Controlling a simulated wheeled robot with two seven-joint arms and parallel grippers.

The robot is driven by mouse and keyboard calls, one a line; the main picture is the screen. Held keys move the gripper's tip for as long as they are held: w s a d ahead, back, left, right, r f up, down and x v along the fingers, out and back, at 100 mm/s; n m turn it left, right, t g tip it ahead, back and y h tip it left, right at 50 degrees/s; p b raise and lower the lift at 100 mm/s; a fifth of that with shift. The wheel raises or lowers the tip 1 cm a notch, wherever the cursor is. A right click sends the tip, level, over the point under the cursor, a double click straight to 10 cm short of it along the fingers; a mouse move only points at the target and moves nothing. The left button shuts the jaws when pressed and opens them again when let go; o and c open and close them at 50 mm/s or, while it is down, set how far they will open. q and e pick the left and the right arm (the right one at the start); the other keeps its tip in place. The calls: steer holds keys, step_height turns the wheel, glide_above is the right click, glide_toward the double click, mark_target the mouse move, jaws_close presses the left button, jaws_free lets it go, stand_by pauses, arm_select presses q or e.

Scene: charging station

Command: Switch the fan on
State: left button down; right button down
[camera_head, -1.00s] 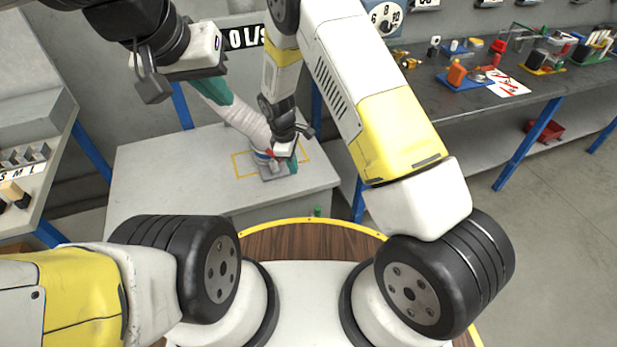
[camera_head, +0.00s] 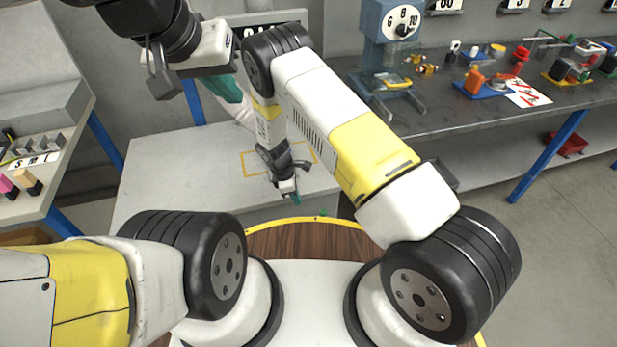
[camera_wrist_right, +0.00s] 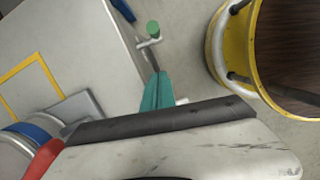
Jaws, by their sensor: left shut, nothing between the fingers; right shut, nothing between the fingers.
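I cannot pick out a fan or a labelled fan switch. A small green-capped metal fitting (camera_wrist_right: 153,28) sticks out from the edge of the pale grey table (camera_wrist_right: 95,45); its green cap shows tiny in the head view (camera_head: 322,214). My right gripper (camera_head: 296,200) hangs at the front part of that table. In the right wrist view its teal fingers (camera_wrist_right: 157,80) are together and empty, pointing toward the fitting, close to it in the picture; contact cannot be told. My left gripper (camera_head: 230,90) is raised at upper left, shut and empty, apart from the table.
A red handle (camera_wrist_right: 42,160) and a blue-banded cylinder (camera_wrist_right: 25,135) stand beside the right gripper. A yellow-rimmed wooden round top (camera_head: 318,240) is in front. A dark workbench (camera_head: 450,115) with a grey-blue dial machine (camera_head: 385,55) and small parts is at right.

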mark_target(324, 209)
steer(key=d+f, duration=0.6)
steer(key=f, duration=0.3)
steer(key=shift+w, duration=0.35)
steer(key=shift+d, duration=0.2)
steer(key=d+y, duration=0.1)
steer(key=w+d+g+y, duration=0.1)
steer(key=d+y, duration=0.1)
steer(key=shift+d+r, duration=0.15)
steer(key=shift+r, duration=0.05)
steer(key=shift+w+d+f, duration=0.15)
steer(key=shift+w+d, duration=0.15)
steer(key=shift+d, duration=0.5)
steer(key=shift+w+d+f, duration=0.1)
steer(key=shift+w+d, duration=0.15)
steer(key=shift+d, duration=0.5)
steer(key=shift+a, duration=0.1)
